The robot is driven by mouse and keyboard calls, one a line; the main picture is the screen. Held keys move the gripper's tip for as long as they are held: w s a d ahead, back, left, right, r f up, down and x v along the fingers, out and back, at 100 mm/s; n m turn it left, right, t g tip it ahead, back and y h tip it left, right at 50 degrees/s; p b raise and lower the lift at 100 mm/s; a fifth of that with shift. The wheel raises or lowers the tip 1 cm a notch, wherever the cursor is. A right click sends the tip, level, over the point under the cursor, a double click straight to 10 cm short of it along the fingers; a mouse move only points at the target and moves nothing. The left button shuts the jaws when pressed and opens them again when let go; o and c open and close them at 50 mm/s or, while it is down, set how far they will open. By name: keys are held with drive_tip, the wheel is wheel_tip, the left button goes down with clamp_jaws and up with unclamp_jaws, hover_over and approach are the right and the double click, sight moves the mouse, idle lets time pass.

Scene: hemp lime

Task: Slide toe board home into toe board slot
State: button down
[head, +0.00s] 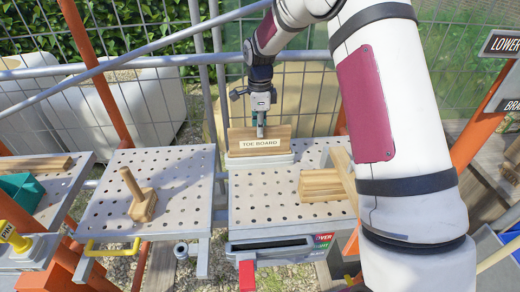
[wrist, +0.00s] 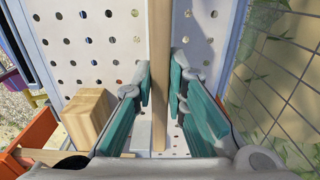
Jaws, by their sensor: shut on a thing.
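The toe board (head: 260,139) is a pale wooden plank with a "TOE BOARD" label on its face. It stands upright on edge in or on a white base (head: 258,160) at the back of the right perforated platform. My gripper (head: 261,128) is above it, shut on its top edge. In the wrist view the toe board (wrist: 162,45) runs edge-on between the teal fingers of my gripper (wrist: 160,95). The toe board slot is not clearly identifiable; a dark opening (head: 270,250) shows below the platform's front edge. The board's lower edge is hidden.
Wooden blocks (head: 320,185) lie on the right of the perforated platform (head: 270,208). A wooden peg on a block (head: 143,205) stands on the middle platform. A teal box (head: 20,188) and a yellow "PIN" piece (head: 14,238) are left. A wire fence is behind.

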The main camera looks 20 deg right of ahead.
drive_tip(key=shift+r, duration=0.65)
drive_tip(key=shift+r, duration=2.75)
